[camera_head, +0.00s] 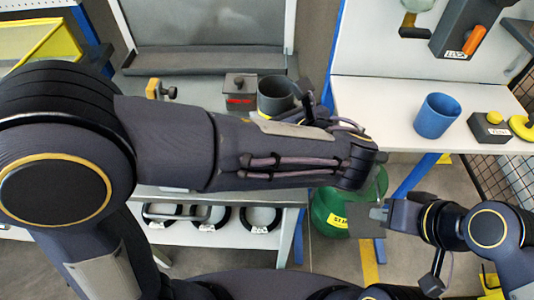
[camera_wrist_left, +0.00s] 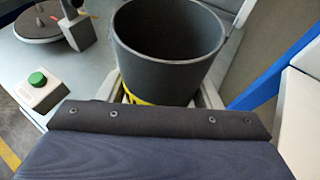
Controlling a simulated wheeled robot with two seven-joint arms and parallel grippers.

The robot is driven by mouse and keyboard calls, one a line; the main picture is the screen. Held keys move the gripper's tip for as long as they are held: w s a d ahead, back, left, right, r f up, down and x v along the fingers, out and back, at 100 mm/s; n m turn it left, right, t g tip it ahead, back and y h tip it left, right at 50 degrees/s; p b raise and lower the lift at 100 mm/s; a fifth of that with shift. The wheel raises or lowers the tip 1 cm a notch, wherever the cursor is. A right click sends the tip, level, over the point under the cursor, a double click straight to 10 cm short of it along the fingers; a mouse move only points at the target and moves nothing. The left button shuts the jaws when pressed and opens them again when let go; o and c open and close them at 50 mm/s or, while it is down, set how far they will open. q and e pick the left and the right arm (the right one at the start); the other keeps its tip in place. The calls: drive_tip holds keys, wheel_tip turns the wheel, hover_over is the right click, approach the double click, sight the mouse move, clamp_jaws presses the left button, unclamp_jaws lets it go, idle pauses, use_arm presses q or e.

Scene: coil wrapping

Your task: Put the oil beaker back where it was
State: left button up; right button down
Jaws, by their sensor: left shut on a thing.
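A dark grey, open-topped beaker with a yellow band low on its side, which I take for the oil beaker, stands upright in the left wrist view (camera_wrist_left: 165,45). My left gripper (camera_wrist_left: 163,94) is shut on it, with light grey fingers at both sides. In the head view the beaker (camera_head: 274,97) shows just beyond my left forearm, which hides its lower part. I cannot tell whether its base touches the bench. My right gripper (camera_head: 374,213) is low at the right, away from the beaker; its jaw opening is unclear.
A dark box with a red label (camera_head: 240,90) stands just left of the beaker. A blue cup (camera_head: 437,116) and a yellow-button box (camera_head: 490,127) stand on the right table (camera_head: 385,105). A green-button box (camera_wrist_left: 42,88) is in the wrist view. A green drum (camera_head: 328,212) stands below.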

use_arm(q)
wheel_tip(320, 180, down, 10)
drive_tip(key=shift+a+r+b, duration=0.1)
drive_tip(key=shift+b, duration=0.6)
drive_tip(key=o, duration=1.1)
drive_tip(key=shift+f, duration=0.2)
drive_tip(key=shift+o, duration=0.2)
